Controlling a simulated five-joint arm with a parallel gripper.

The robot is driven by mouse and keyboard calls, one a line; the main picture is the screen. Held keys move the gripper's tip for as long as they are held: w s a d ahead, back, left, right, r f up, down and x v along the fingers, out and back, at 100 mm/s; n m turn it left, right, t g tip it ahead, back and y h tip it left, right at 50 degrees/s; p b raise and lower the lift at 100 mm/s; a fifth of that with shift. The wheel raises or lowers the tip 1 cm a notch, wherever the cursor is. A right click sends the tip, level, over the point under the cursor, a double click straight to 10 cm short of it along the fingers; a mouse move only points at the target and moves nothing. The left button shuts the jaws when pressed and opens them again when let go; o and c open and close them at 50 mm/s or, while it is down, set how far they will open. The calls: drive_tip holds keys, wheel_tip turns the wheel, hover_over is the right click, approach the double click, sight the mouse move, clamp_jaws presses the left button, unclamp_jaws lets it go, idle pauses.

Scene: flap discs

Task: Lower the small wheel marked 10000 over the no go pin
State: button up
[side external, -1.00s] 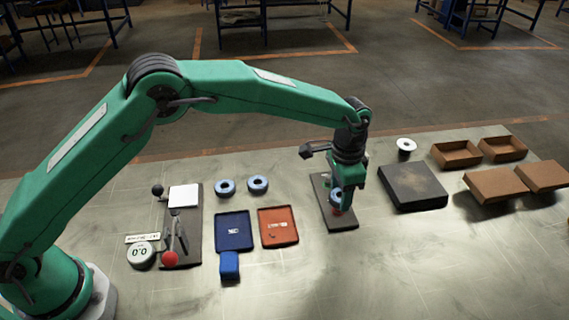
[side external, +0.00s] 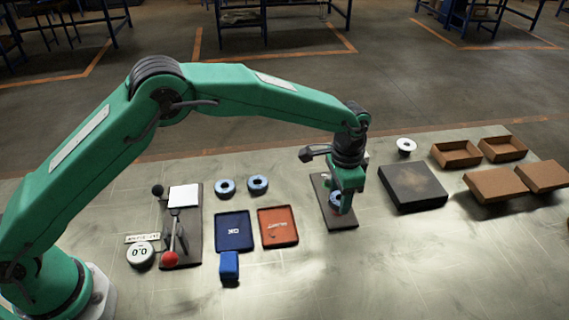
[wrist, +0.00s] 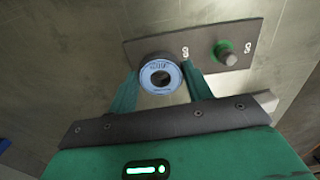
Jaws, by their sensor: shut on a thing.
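My gripper (wrist: 162,74) is shut on a small dark wheel with a pale blue label (wrist: 147,77), one finger on each side. In the side view my gripper (side external: 342,203) and the wheel (side external: 334,198) are low over the dark gauge plate (side external: 342,225). The print on the wheel is too small to read. The plate also shows in the wrist view (wrist: 205,43), with a grey pin with a green base (wrist: 226,53) standing bare right of the wheel. The wheel covers the plate's other pin position. I cannot tell how far a pin enters its hole.
Two similar wheels (side external: 225,187) (side external: 258,184) lie left of the plate. A blue tray (side external: 234,218), an orange tray (side external: 278,212) and a blue block (side external: 229,265) are nearer. A dark block (side external: 413,187) stands close on the right, with cardboard boxes (side external: 495,187) beyond.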

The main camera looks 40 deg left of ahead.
drive_tip(key=shift+f, duration=0.1)
idle(0.3)
drive_tip(key=o, duration=1.4)
drive_tip(key=shift+r, duration=3.75)
drive_tip(key=shift+a+r, duration=0.1)
